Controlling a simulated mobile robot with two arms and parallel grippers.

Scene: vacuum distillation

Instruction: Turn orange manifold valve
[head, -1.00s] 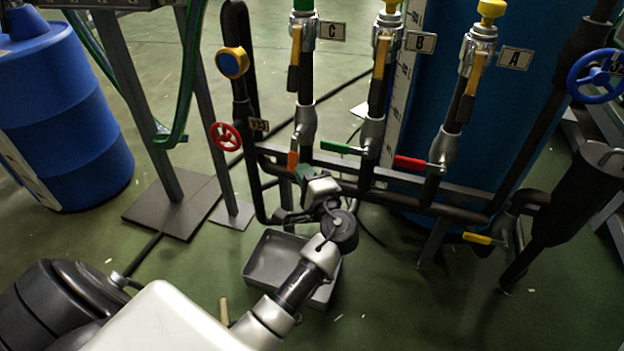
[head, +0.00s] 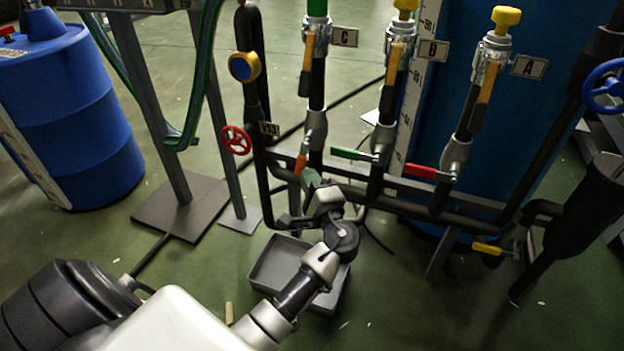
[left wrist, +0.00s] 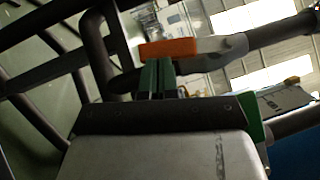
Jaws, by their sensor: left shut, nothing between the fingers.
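The orange valve handle (head: 301,160) hangs down steeply from the valve body on the manifold's left riser, under the C label. In the left wrist view the orange handle (left wrist: 168,48) lies crosswise just beyond my fingertips, its grey lever running right to the pipe. My left gripper (head: 312,182) is just below the handle's lower end. In the left wrist view its green fingers (left wrist: 158,78) are together with nothing between them; their tips are at the handle's near edge. I cannot tell whether they touch it. My right gripper is not in view.
A green handle (head: 354,154) and a red handle (head: 420,171) are on the neighbouring risers. A red handwheel (head: 236,140) is left of the orange handle. A grey tray (head: 262,272) lies on the floor below. A yellow handle (head: 487,249) sits low at right.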

